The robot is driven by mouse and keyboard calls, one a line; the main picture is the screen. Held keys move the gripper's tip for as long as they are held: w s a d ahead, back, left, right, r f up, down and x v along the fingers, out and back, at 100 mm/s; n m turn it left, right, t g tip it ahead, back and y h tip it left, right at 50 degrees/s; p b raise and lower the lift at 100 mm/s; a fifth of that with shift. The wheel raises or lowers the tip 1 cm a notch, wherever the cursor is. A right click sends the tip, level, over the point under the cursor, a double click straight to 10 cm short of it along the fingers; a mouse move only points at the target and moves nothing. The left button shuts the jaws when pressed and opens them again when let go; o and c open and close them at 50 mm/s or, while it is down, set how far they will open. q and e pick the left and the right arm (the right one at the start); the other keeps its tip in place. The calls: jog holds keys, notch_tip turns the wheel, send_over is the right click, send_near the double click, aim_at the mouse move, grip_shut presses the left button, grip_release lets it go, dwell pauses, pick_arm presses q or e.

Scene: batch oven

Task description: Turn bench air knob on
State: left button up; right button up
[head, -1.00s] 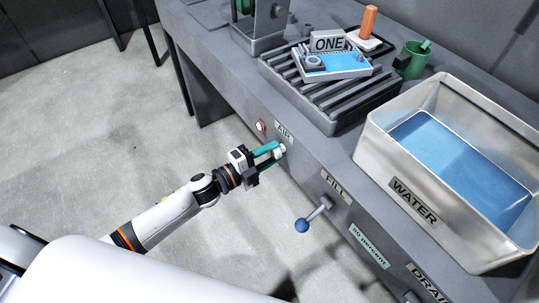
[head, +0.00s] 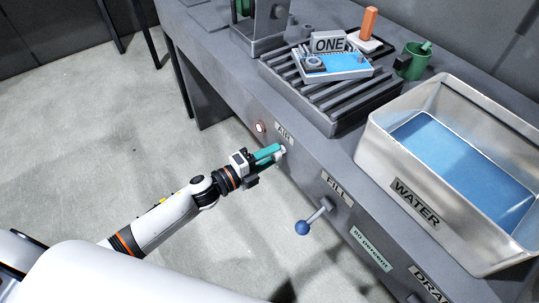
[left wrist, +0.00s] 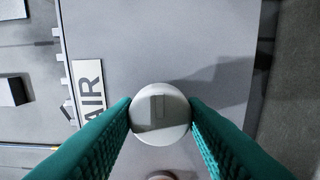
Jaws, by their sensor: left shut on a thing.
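The bench air knob (left wrist: 160,113) is a round, pale grey knob on the bench's front panel, beside the AIR label (left wrist: 90,92). In the left wrist view it sits between the two teal fingers, which touch it on both sides. A raised bar on its face stands roughly upright in that view. In the head view my left gripper (head: 270,154) reaches the panel just below the AIR label (head: 284,134), and its fingers mostly hide the knob. My left gripper is shut on the knob. My right gripper is not in view.
A blue-ended FILL lever (head: 303,227) sticks out of the panel to the right. A round lit button (head: 260,127) is left of the AIR label. Above are a slatted rack (head: 330,100), a green mug (head: 412,60) and a metal WATER tank (head: 390,150).

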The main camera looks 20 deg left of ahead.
pick_arm(q)
jog(key=o, duration=1)
jog(key=shift+b+v, duration=0.9)
jog(key=shift+v, duration=5.15)
jog(key=shift+f, duration=0.1)
